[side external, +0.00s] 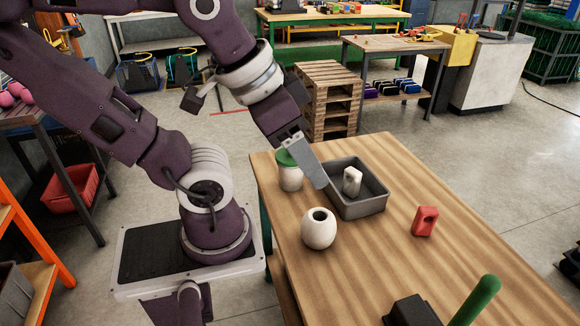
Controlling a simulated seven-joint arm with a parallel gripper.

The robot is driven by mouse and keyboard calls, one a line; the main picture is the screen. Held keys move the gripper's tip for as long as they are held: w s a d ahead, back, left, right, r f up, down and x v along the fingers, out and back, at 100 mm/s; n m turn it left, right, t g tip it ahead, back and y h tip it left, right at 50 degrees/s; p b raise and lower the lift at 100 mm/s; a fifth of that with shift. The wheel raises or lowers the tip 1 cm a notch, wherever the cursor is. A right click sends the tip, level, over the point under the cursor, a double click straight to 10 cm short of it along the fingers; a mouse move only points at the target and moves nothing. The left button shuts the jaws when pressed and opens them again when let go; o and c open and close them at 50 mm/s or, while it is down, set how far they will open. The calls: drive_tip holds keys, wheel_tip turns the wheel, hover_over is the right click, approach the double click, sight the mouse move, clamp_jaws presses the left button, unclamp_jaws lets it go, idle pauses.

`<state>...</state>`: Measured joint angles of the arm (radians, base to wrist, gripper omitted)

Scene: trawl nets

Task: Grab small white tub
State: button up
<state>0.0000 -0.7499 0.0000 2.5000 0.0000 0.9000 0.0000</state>
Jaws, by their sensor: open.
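A small white tub with a green lid (290,172) stands upright near the back left of the wooden table. My gripper (318,182) reaches down from above, just right of the tub, between it and the grey tray (367,208). The gripper is seen nearly edge-on, so the gap between its fingers is hard to make out. It is open, and nothing shows in it. Part of the tub's right side is close to the gripper in the picture, and I cannot tell whether they touch.
A white round pot (319,231) stands in front of the gripper. A white block with a hole (352,181) is in the tray. A red block (425,222) lies to the right. A green-handled tool (474,302) is at the front. The table's right side is mostly clear.

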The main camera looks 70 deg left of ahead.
drive_tip(key=o, duration=0.8)
drive_tip(key=w+a+f+m+g+y, duration=0.35)
drive_tip(key=w+a+f+g, duration=0.2)
drive_tip(key=w+a, duration=0.4)
drive_tip(key=m+g+y, duration=0.7)
drive_tip(key=m+y, duration=0.1)
drive_tip(key=m, duration=0.1)
approach(286, 156)
drive_tip(key=shift+t, duration=0.25)
drive_tip(key=x, duration=0.2)
drive_tip(key=w+x, duration=0.1)
drive_tip(key=x, duration=0.2)
drive_tip(key=shift+a+f, duration=0.15)
drive_tip(key=shift+f, duration=0.05)
drive_tip(key=x, duration=0.7)
drive_tip(key=shift+a, duration=0.15)
